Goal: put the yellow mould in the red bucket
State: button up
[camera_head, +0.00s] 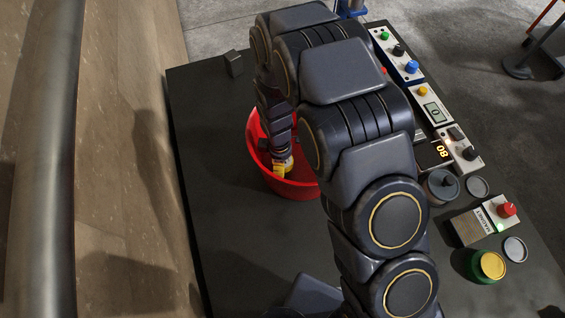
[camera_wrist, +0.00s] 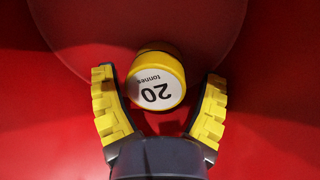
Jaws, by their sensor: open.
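The yellow mould (camera_wrist: 157,78) is a short yellow cylinder with a white round label reading "20 tonnes". It shows in the wrist view inside the red bucket (camera_wrist: 275,120), against its red inner surface. My gripper (camera_wrist: 160,82) is open, with its yellow padded fingers spread on either side of the mould and a gap showing at each side. In the head view the red bucket (camera_head: 292,186) stands on the dark table, and my gripper (camera_head: 283,164) reaches down into it. My arm hides the bucket's right side. In that view the mould is hard to tell from the yellow finger pads.
The dark table (camera_head: 225,215) is clear left of and in front of the bucket. A small dark block (camera_head: 234,63) lies at the back left. Control boxes (camera_head: 402,55), a magnet box (camera_head: 484,220), a yellow-filled can (camera_head: 488,265) and a grey pot (camera_head: 440,186) line the right side.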

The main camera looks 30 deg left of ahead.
jog(key=r, duration=1)
jog(key=shift+s+a+r, duration=0.1)
jog(key=shift+a+r, duration=0.25)
jog(key=shift+r, duration=0.15)
jog(key=shift+d+r, duration=0.15)
jog(key=shift+d, duration=0.05)
jog(key=s+d+r+m, duration=0.1)
jog(key=d+r+m, duration=0.95)
jog(key=d, duration=0.45)
jog(key=s+d+r+m+g, duration=0.1)
jog(key=s+d+r+m, duration=0.2)
jog(key=s+d+m, duration=0.2)
jog(key=s+d+r+m, duration=0.4)
jog(key=s+d+m, duration=0.2)
jog(key=s, duration=0.3)
jog(key=shift+g+y, duration=0.4)
